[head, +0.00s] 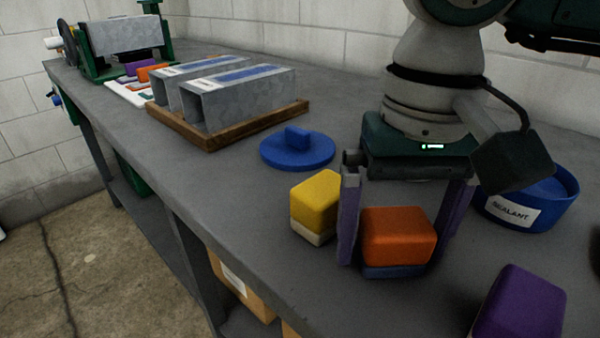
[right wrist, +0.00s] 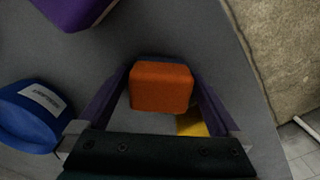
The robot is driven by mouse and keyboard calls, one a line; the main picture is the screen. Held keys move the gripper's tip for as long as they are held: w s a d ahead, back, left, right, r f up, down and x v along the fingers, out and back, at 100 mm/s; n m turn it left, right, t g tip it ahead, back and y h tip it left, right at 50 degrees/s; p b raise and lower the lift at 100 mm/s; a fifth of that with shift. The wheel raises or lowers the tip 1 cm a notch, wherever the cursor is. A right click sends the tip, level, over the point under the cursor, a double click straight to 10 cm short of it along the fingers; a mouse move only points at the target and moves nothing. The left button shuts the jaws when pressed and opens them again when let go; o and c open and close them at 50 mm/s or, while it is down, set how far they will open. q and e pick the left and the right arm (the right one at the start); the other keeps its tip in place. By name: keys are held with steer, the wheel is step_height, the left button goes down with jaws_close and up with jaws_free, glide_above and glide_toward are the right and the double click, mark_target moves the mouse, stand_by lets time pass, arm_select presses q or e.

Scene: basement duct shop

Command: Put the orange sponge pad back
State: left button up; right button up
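The orange sponge pad (head: 398,236) has a blue underside and sits on the grey workbench near its front edge. My right gripper (head: 393,252) points down over it, with one purple finger on each side. In the right wrist view the orange sponge pad (right wrist: 161,87) lies between the fingers of my right gripper (right wrist: 163,72). Gaps show on both sides, so the gripper is open. My left gripper is not in view.
A yellow pad (head: 316,203) stands close beside the left finger. A purple pad (head: 520,305) is at the front right. A blue sealant tub (head: 545,205), a blue lid (head: 297,152) and a wooden tray (head: 211,140) with metal ducts share the bench. A white board (head: 125,94) with coloured pieces lies farther back.

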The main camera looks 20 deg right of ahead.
mark_target(402, 219)
step_height(402, 219, up, 12)
steer(key=shift+r+p, duration=0.1)
steer(key=shift+p, duration=0.3)
steer(key=shift+d, duration=0.1)
stand_by(0.4)
